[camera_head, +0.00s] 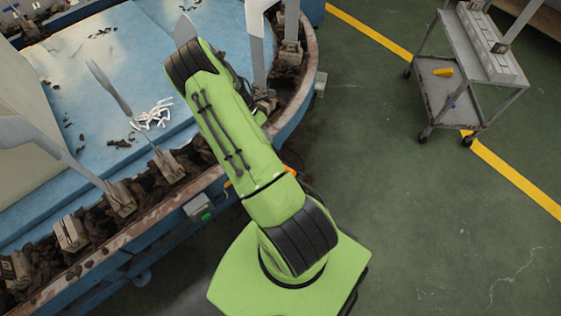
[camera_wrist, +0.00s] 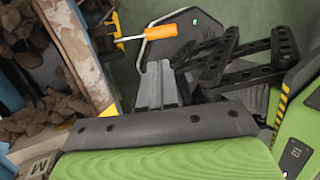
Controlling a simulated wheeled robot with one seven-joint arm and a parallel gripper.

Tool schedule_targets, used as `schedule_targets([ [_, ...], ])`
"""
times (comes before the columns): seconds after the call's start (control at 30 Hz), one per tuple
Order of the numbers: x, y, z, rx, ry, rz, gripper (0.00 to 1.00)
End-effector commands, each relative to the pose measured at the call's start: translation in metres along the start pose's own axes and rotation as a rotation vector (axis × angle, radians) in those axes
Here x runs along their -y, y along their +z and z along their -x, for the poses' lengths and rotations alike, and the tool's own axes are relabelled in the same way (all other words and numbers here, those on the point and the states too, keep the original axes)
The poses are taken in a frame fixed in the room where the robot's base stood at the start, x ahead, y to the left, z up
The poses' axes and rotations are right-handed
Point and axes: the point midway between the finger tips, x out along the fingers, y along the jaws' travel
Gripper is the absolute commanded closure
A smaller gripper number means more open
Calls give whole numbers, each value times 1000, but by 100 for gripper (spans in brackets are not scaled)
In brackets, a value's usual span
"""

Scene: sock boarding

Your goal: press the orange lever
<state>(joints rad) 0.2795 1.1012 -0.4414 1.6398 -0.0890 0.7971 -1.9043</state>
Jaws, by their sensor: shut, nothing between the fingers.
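The orange lever (camera_wrist: 160,33) shows in the wrist view as an orange grip on a thin metal rod, at the upper middle. A small orange piece (camera_head: 289,169) shows beside my arm in the head view and seems to be the same lever, mostly hidden. My gripper (camera_wrist: 158,66) shows in the wrist view as grey fingers, shut and empty. Its tips appear just below the orange grip in the picture; a gap shows between them, but the depth is unclear. In the head view my green arm hides the gripper.
A blue round machine with a rusty rim (camera_head: 303,88) carries several grey sock forms (camera_head: 108,86) and dark clumps. White scraps (camera_head: 152,115) lie on its top. A grey box with a green button (camera_head: 200,208) is on its side. A cart (camera_head: 437,95) stands at upper right; green floor between is clear.

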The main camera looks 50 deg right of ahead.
Motion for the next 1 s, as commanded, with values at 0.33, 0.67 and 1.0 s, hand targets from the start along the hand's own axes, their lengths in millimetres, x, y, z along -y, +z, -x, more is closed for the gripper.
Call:
schedule_targets([
  [0.33, 0, -1, -21, -2, -3, -4, 100],
  [0.67, 0, -2, -94, -3, -3, -3, 100],
  [1.0, 0, -1, -139, -1, 1, -4, 100],
])
